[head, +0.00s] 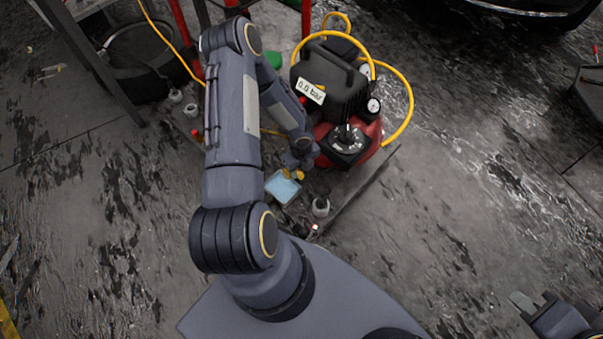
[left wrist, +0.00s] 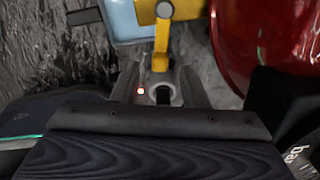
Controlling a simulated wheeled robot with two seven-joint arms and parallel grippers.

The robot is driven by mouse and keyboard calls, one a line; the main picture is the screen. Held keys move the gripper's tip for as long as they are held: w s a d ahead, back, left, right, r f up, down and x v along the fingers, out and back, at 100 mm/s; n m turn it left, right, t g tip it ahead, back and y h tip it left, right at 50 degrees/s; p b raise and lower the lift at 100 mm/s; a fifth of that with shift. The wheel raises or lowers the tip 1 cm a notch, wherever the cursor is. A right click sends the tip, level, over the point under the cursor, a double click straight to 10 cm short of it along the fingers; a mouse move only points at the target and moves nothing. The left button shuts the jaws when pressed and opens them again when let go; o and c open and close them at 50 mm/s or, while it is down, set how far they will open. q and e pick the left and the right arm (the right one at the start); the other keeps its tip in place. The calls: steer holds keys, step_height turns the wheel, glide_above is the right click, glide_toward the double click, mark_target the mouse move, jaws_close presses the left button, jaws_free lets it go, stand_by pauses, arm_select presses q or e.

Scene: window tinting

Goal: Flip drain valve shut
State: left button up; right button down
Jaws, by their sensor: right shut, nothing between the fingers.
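The drain valve is yellow and sits low at the near side of the red compressor tank (head: 370,138). In the left wrist view its yellow lever (left wrist: 161,45) hangs down from a round pivot, and the lever's lower end is close to my left gripper's fingertips. My left gripper (left wrist: 162,82) is open, its two fingers apart with a gap between them. I cannot tell whether either finger touches the lever. In the head view the valve (head: 294,174) is small and partly hidden by my left wrist. My right gripper (head: 523,302) is shut and empty at the lower right, far from the valve.
A light blue tray (head: 283,188) lies below the valve. The compressor's black housing (head: 333,80) carries a "0.0 bar" label, and a yellow hose (head: 411,95) loops around it. A small bottle (head: 320,207) stands near the tray. The floor to the right is mostly clear.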

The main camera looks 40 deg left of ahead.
arm_select(q)
step_height(320, 180, down, 2)
steer(key=shift+f, duration=0.1)
steer(key=shift+c, duration=0.3)
jaws_close()
steer(key=shift+w+f+n+b, duration=0.1)
steer(key=shift+w+n+b, duration=0.25)
steer(key=shift+n+b, duration=0.3)
steer(key=shift+w+d+n, duration=0.1)
steer(key=shift+w+n, duration=0.25)
steer(key=shift+n, duration=0.4)
steer(key=shift+o, duration=0.3)
jaws_free()
